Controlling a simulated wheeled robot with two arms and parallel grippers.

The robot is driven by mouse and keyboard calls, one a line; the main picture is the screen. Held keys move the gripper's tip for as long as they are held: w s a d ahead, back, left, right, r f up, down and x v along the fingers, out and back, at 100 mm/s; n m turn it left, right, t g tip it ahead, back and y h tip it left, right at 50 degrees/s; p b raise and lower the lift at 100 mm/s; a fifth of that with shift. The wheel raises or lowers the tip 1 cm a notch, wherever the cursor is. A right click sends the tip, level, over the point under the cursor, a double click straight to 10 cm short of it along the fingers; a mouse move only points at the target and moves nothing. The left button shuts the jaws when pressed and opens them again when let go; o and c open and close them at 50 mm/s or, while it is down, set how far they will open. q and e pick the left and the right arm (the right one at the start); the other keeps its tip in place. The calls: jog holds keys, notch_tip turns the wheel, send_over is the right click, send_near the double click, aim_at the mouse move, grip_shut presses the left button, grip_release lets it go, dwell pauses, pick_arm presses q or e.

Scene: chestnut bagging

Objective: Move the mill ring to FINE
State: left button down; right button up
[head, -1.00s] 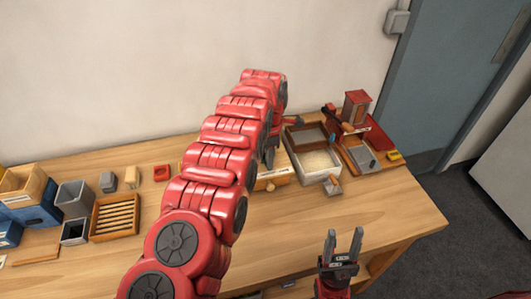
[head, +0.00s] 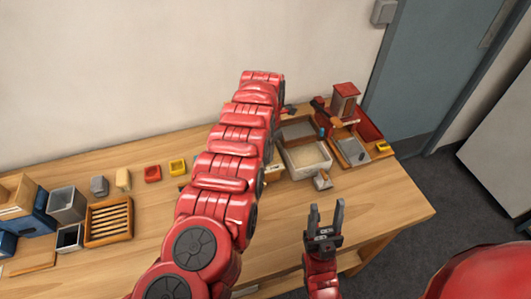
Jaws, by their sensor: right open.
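A small mill-like box (head: 345,103) with a red roof stands at the back right of the table, on a red-edged board. I cannot make out a ring or the word FINE on it at this size. My right gripper (head: 325,218) is open and empty, with its fingers pointing up, at the table's front edge, well short of the box. My left arm crosses the middle of the view and reaches over the table. Its gripper is mostly hidden behind the arm, and its jaws cannot be made out.
A pale tray (head: 308,168) with grainy contents and a small grey scoop-like piece (head: 322,180) lie left of the box. A slatted wooden tray (head: 108,221), grey bins (head: 67,205) and yellow (head: 177,167) and red (head: 153,173) containers stand at left. The front right tabletop (head: 385,208) is clear.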

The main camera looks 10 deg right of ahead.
dwell(0.3)
pick_arm(q)
jog(key=c, duration=1.1)
grip_release()
notch_tip(320, 180, up, 18)
jog(key=shift+d+f+b, duration=0.1)
jog(key=shift+f+b, duration=0.15)
jog(key=shift+b, duration=0.1)
